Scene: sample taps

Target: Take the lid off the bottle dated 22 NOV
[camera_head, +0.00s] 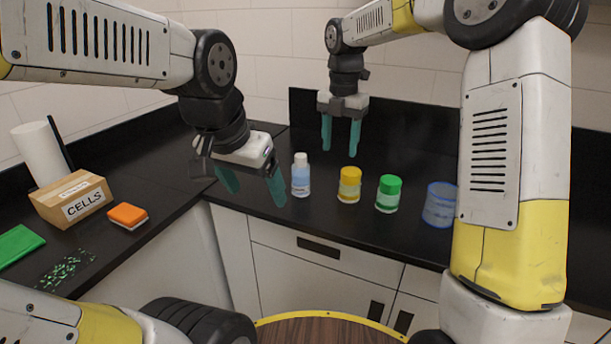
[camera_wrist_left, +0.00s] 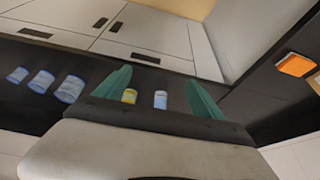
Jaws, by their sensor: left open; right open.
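Three small bottles stand upright on the black counter in the head view: a white-lidded one with pale blue contents (camera_head: 301,176), a yellow-lidded one (camera_head: 349,185) and a green-lidded one (camera_head: 388,194). Their label dates are too small to read. My left gripper (camera_head: 257,192) is open and empty, just left of the white-lidded bottle. The left wrist view shows the white-lidded bottle (camera_wrist_left: 160,100) and the yellow-lidded bottle (camera_wrist_left: 129,96) between the open fingers (camera_wrist_left: 157,80); the green-lidded one is not visible there. My right gripper (camera_head: 340,140) is open and empty above and behind the bottles.
A blue-rimmed clear container (camera_head: 438,206) stands right of the bottles, partly behind my right arm.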

